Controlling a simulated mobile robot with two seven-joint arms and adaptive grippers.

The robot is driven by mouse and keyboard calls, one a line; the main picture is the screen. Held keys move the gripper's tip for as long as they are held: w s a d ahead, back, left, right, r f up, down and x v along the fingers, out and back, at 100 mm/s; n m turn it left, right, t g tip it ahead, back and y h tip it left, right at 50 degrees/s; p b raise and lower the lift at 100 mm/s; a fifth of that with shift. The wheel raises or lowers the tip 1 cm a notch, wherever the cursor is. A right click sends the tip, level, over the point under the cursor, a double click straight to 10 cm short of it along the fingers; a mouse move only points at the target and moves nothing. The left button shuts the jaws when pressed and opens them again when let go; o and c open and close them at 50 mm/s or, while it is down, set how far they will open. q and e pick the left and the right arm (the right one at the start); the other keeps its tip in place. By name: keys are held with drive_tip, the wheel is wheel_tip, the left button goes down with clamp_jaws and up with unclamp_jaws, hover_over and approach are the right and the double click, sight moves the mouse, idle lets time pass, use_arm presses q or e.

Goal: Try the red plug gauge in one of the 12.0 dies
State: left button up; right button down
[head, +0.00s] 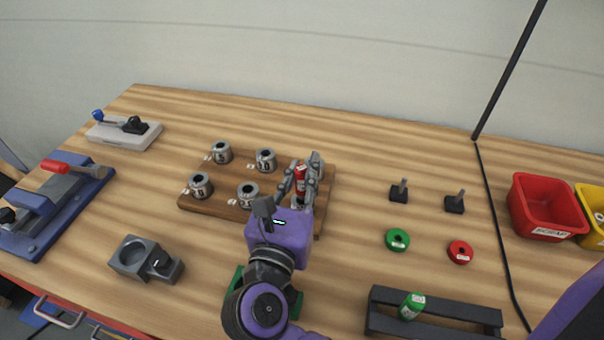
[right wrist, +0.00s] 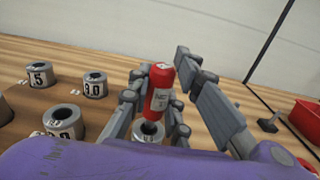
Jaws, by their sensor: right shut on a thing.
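The red plug gauge (head: 300,178) is upright in my right gripper (head: 302,182), whose fingers are shut around it; it also shows in the right wrist view (right wrist: 160,92). Directly below it is a grey die (right wrist: 148,133), partly hidden by the fingers. The gauge's lower end is at or just above that die's bore; I cannot tell whether it has entered. Several other grey dies, such as the front-middle one (head: 248,194) and the back-left one (head: 221,152), stand on the wooden board (head: 222,208). My left gripper is not in view.
A green gauge (head: 411,306) lies in a black rack (head: 465,318) at the front. A green ring (head: 397,240), a red ring (head: 460,252) and two black stands are to the right. A red bin (head: 545,207) is farther right. A grey fixture (head: 142,259) stands left of my arm.

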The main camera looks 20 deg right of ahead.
use_arm(q)
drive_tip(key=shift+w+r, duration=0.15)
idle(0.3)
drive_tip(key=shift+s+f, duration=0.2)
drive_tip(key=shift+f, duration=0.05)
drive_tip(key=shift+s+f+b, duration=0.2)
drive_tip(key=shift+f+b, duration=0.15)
drive_tip(key=shift+b, duration=0.05)
use_arm(e)
drive_tip(key=shift+f, duration=0.45)
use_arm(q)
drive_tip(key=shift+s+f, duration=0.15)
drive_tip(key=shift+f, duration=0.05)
use_arm(e)
drive_tip(key=shift+s+f, duration=0.15)
drive_tip(key=shift+f, duration=0.3)
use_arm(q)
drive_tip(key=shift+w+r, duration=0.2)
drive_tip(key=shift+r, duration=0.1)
use_arm(e)
drive_tip(key=shift+r, duration=0.45)
drive_tip(key=shift+r, duration=0.25)
idle(0.8)
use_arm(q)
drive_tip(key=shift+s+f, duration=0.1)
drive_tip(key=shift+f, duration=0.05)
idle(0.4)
